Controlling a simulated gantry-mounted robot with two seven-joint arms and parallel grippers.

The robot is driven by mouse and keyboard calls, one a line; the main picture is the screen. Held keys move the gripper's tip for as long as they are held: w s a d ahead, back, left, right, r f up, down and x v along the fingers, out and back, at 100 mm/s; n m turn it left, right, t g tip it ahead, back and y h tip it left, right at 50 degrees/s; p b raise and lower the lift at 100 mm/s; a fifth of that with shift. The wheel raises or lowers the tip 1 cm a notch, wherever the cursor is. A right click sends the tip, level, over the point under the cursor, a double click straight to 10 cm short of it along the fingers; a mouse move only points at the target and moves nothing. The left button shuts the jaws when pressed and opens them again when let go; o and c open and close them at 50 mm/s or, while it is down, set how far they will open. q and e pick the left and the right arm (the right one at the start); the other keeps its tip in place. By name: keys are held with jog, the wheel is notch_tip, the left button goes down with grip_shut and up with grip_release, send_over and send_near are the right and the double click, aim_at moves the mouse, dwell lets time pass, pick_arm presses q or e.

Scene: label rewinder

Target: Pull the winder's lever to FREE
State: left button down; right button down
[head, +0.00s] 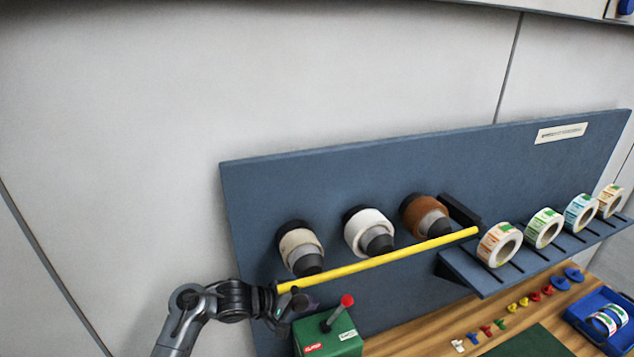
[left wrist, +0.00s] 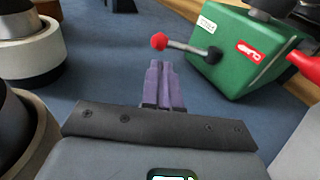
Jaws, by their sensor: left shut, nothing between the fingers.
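The green winder box (head: 312,333) stands at the bottom middle of the head view. It carries a red label and a white label on its face. Its lever, a grey rod with a red knob (head: 347,300), leans up to the right, over the white label's side. The left wrist view shows the box (left wrist: 232,62) at upper right, and the red knob (left wrist: 159,41) sticking out to the left. My left gripper (head: 290,307) is left of the lever; its purple fingers (left wrist: 158,70) are shut and empty, apparently just short of the knob. My right gripper is out of view.
A yellow bar (head: 380,260) runs just above the gripper, in front of three spindles with rolls (head: 368,232) on a blue panel (head: 330,175). Label rolls (head: 498,244) sit on a shelf to the right. Small coloured pieces (head: 500,323) lie on the wooden bench.

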pick_arm(q)
jog(key=shift+n+g, duration=0.4)
jog(key=shift+g, duration=0.1)
jog(key=s+f, duration=0.1)
jog(key=f, duration=0.1)
jog(key=s+f, duration=0.1)
jog(key=f, duration=0.2)
jog(key=s+f, duration=0.1)
jog(key=f, duration=0.1)
jog(key=shift+s+f+p, duration=0.25)
jog(key=shift+s+p, duration=0.05)
jog(key=shift+s, duration=0.1)
jog(key=s+a+f+n+y+p, duration=0.1)
jog(key=s+f+y+p, duration=0.1)
jog(key=s+f, duration=0.9)
jog(key=s+a+f+n+y+p, duration=0.15)
jog(key=s+f, duration=0.55)
jog(key=s, duration=0.7)
jog(key=s+a+r+m+y+p, duration=0.1)
jog(key=s+a+r+m+y, duration=0.2)
jog(key=s+a+r+m, duration=0.2)
jog(key=s+a+r+m+g+y+p, duration=0.1)
jog(key=s+a+r+m+y, duration=0.2)
jog(key=a+r, duration=0.8)
jog(key=s+r+m, duration=0.1)
jog(key=s+m, duration=0.1)
jog(key=s, duration=0.1)
jog(key=shift+s+r+y, duration=0.2)
jog(key=shift+y, duration=0.15)
